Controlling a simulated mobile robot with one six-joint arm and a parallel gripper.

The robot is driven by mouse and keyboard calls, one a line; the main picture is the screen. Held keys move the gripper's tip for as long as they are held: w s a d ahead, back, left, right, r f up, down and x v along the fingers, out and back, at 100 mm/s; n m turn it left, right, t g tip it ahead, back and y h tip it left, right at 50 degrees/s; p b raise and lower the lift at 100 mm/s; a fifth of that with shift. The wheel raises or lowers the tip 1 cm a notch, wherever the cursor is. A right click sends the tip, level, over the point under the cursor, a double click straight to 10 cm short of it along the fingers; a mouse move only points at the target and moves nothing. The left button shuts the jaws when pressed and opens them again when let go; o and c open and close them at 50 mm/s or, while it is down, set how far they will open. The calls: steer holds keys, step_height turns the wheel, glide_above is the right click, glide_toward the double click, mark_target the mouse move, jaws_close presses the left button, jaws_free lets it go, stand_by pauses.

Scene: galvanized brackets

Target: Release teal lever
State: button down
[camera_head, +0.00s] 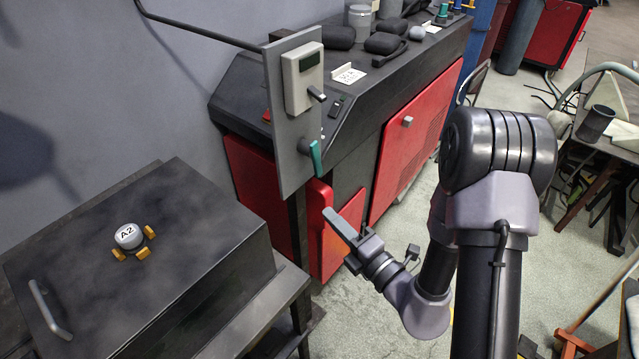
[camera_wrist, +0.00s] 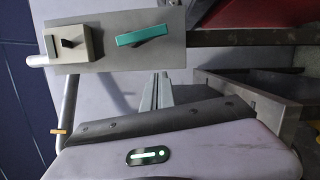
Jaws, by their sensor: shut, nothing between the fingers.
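The teal lever (camera_head: 316,158) sits low on an upright grey panel (camera_head: 290,165). In the head view it hangs slightly tilted from a grey knob. In the wrist view the teal lever (camera_wrist: 142,36) lies nearly lengthwise across the panel (camera_wrist: 110,60), which appears turned on its side. My gripper (camera_head: 334,216) is shut and empty, below and to the right of the lever, apart from it. In the wrist view my gripper's fingertips (camera_wrist: 160,76) point up toward the panel, with the lever above them in the picture.
A beige box with a dark lever (camera_head: 304,80) is mounted above the teal lever. A dark bench with an A2 knob (camera_head: 128,236) and a handle (camera_head: 48,310) stands at left. A red-and-black console (camera_head: 400,120) stands behind the panel.

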mark_target(311, 157)
steer(key=w+a+r+b, duration=0.1)
steer(key=w+a+b, duration=0.2)
steer(key=w, duration=0.7)
steer(key=shift+w+a, duration=0.15)
steer(key=shift+a, duration=0.05)
steer(key=shift+w, duration=0.1)
